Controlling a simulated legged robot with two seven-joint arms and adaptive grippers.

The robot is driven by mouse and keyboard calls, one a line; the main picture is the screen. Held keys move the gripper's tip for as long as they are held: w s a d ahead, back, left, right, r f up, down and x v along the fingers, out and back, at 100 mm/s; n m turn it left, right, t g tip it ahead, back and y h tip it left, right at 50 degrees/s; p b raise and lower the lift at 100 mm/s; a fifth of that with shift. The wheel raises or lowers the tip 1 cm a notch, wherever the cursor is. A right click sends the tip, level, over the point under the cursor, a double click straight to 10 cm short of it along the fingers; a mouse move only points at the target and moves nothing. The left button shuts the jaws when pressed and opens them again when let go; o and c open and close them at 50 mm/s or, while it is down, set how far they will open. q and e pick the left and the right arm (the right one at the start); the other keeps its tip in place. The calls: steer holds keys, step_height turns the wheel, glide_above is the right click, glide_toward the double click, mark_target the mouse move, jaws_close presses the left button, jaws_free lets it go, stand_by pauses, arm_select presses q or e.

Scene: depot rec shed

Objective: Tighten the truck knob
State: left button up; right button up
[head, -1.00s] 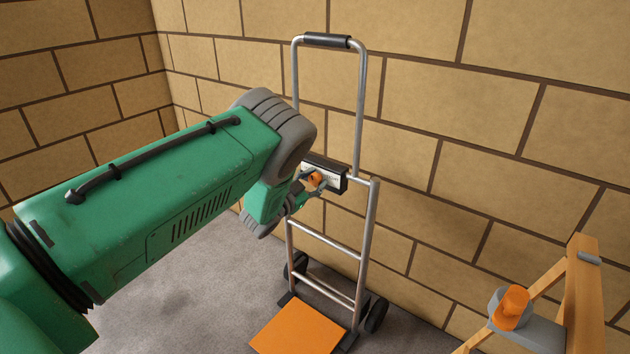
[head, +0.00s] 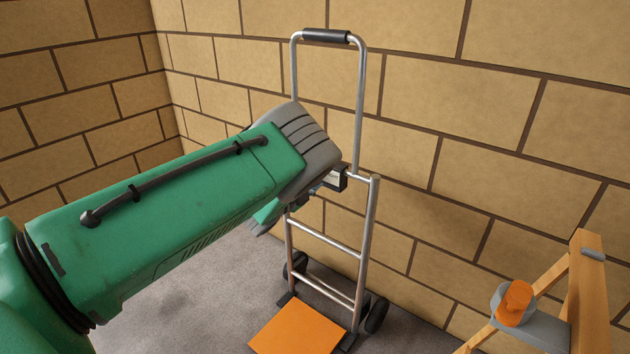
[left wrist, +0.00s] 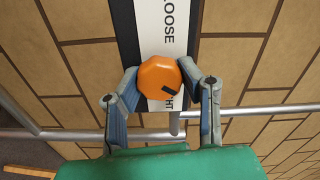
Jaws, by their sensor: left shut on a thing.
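The truck (head: 359,120) is a silver-framed hand truck standing by the block wall, with an orange foot plate (head: 298,329). Its orange knob (left wrist: 156,71) shows in the left wrist view, in front of a white label plate (left wrist: 162,25) in a dark frame. The label reads "LOOSE" at the top and ends in "HT" below. A dark mark lies on the knob's lower right part. My left gripper (left wrist: 160,80) is shut on the knob, one finger at each side. In the head view my arm hides the knob and fingers. My right gripper is not in view.
A wooden stand (head: 587,290) at the lower right carries another orange knob-like piece (head: 514,303) on a grey base. The block wall (head: 480,130) is close behind the truck. Grey floor (head: 200,300) is open left of the foot plate.

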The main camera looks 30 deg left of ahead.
arm_select(q)
steer(key=shift+s+f+m, duration=0.2)
steer(key=shift+f+m, duration=0.3)
steer(key=shift+m, duration=0.3)
steer(key=shift+o, duration=0.2)
steer(key=o, duration=1.2)
steer(key=shift+w+r, duration=0.1)
steer(key=shift+r, duration=0.05)
steer(key=shift+r, duration=0.1)
